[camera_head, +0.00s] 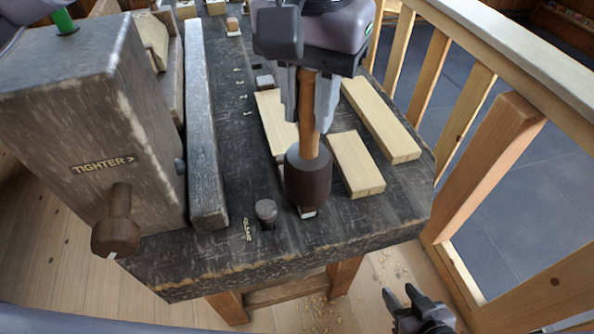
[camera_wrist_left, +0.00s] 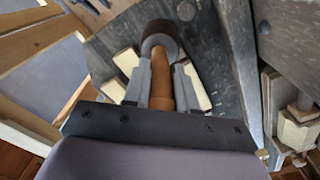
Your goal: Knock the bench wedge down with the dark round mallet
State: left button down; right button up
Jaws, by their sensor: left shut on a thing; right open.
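My left gripper (camera_head: 310,118) is shut on the wooden handle of the dark round mallet (camera_head: 308,180). The mallet hangs head down, almost upright, above the front part of the dark workbench (camera_head: 340,230). Just below its head a small pale and brown piece (camera_head: 307,213), probably the bench wedge, peeks out; most of it is hidden, and I cannot tell whether the head touches it. In the left wrist view, the fingers (camera_wrist_left: 161,78) grip the handle and the mallet head (camera_wrist_left: 158,40) lies beyond. My right gripper (camera_head: 408,300) is open and empty, low beside the bench's front right corner.
Pale boards (camera_head: 383,120) lie on the bench around the mallet. A round grey peg (camera_head: 266,211) stands to its left. A large vise block (camera_head: 90,130) marked "TIGHTER" with a round knob (camera_head: 116,232) fills the left. A wooden railing (camera_head: 490,165) runs along the right.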

pick_arm(q)
jog(key=shift+f, duration=0.6)
pick_arm(e)
jog(key=shift+s+f, duration=0.1)
jog(key=shift+f, duration=0.35)
pick_arm(q)
jog(key=shift+r, duration=0.1)
pick_arm(e)
jog(key=shift+r, duration=0.15)
pick_arm(q)
notch_tip(320, 180, up, 3)
jog(key=p, duration=0.2)
jog(key=shift+p, duration=0.3)
pick_arm(e)
notch_tip(320, 180, up, 3)
jog(key=shift+f, duration=0.25)
